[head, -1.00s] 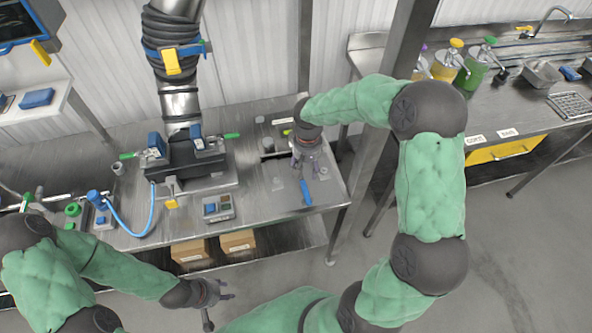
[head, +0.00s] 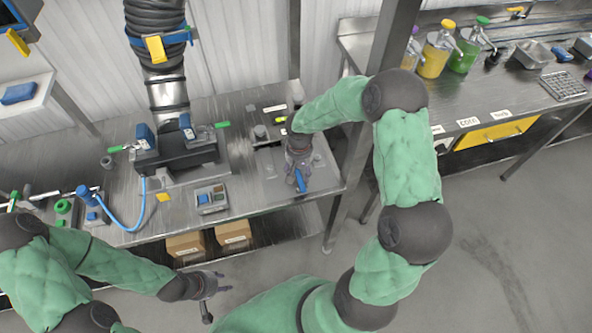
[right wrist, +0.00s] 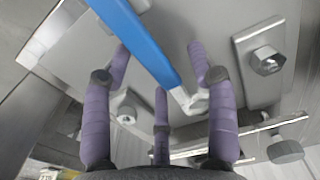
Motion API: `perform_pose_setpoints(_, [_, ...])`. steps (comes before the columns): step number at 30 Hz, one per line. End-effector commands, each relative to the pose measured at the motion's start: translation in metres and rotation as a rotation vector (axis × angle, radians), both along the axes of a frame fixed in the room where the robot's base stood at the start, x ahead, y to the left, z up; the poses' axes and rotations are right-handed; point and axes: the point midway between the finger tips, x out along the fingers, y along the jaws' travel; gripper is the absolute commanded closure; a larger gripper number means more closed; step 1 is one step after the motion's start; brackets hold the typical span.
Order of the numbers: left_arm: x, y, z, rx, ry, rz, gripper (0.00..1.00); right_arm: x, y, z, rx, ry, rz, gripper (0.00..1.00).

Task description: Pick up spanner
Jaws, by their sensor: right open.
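The spanner (head: 300,182) has a blue handle and lies on a grey plate at the right end of the near steel bench. In the right wrist view its blue handle (right wrist: 140,38) runs down to a silver jaw between my purple fingers. My right gripper (head: 296,174) is open, pointing down right over the spanner and hiding part of it. I cannot tell whether the fingers touch it. My left gripper (head: 218,284) is empty, low in front of the bench, with its fingers apart.
Bolt heads (right wrist: 266,60) stand on the plate near the spanner. A steel post (head: 352,165) rises just right of the bench. Sauce dispensers (head: 437,58) stand on the right counter.

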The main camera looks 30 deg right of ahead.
Motion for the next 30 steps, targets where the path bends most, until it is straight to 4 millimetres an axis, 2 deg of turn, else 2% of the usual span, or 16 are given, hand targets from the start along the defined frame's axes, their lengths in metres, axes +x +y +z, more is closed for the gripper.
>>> perform_pose_setpoints(7, [0.0, 0.0, -0.001, 0.0, 0.0, 0.0, 0.6, 0.0, 0.0, -0.004, 0.001, -0.002, -0.001, 0.42])
perform_pose_setpoints(8, [0.0, 0.0, -0.001, 0.0, 0.0, 0.0, 0.6, 0.0, 0.0, -0.004, 0.001, -0.002, -0.001, 0.45])
perform_pose_setpoints(12, [0.0, 0.0, -0.001, 0.0, 0.0, 0.0, 0.6, 0.0, 0.0, -0.004, 0.001, -0.002, -0.001, 0.84])
perform_pose_setpoints(14, [0.0, 0.0, -0.001, 0.0, 0.0, 0.0, 0.6, 0.0, 0.0, -0.004, 0.001, -0.002, -0.001, 1.0])
perform_pose_setpoints(25, [0.0, 0.0, 0.0, 0.0, 0.0, 0.0, 0.6, 0.001, 0.0, -0.002, 0.0, -0.002, -0.001, 1.0])
perform_pose_setpoints(30, [0.0, 0.0, 0.002, 0.0, 0.0, 0.0, 0.6, 0.001, -0.001, 0.008, -0.001, -0.003, -0.002, 1.0])
